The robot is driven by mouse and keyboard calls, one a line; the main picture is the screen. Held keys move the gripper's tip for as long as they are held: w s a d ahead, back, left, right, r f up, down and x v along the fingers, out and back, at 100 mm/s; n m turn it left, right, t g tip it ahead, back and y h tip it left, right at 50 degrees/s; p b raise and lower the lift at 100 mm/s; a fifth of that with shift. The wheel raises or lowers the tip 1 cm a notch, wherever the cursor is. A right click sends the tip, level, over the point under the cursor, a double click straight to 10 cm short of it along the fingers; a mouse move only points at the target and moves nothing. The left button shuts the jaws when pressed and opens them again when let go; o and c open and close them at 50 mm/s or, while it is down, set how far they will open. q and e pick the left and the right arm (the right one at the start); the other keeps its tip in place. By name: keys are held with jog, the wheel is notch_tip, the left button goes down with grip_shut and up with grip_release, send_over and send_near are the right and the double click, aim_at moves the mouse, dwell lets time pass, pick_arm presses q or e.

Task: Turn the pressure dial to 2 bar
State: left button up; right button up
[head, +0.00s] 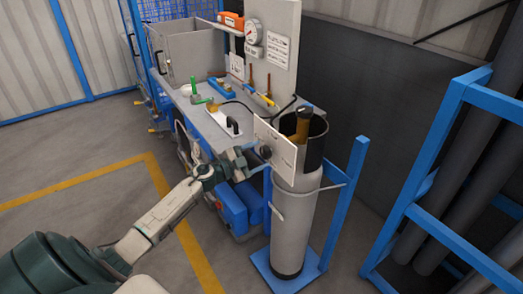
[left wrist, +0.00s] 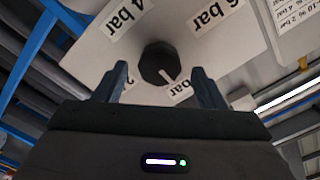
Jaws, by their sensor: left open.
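The pressure dial is a black knob (left wrist: 157,62) on a pale panel (left wrist: 88,52); it also shows in the head view (head: 265,152) on the white panel (head: 283,153) fixed at the gas cylinder. Its white pointer aims down and right in the left wrist view, toward a partly hidden "bar" label (left wrist: 181,91). A "4 bar" label (left wrist: 122,14) and a "6 bar" label (left wrist: 213,16) lie above it. My left gripper (left wrist: 161,88) is open, fingers on either side below the knob, seemingly not touching it; it also shows in the head view (head: 250,161). My right gripper is out of view.
A grey cylinder (head: 292,230) stands in a blue stand (head: 335,205). A workbench behind holds a round gauge (head: 253,31), a green tool (head: 200,97) and other tools. A blue rack (head: 440,160) stands at the right. Open floor lies at the left.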

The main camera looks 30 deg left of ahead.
pick_arm(q)
jog(key=shift+x, duration=0.8)
jog(key=shift+w, duration=0.15)
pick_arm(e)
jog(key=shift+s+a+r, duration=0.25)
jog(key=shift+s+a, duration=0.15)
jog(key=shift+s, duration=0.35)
pick_arm(q)
jog(key=c, duration=1)
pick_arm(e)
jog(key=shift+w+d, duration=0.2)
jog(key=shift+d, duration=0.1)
pick_arm(q)
jog(key=shift+m, duration=0.3)
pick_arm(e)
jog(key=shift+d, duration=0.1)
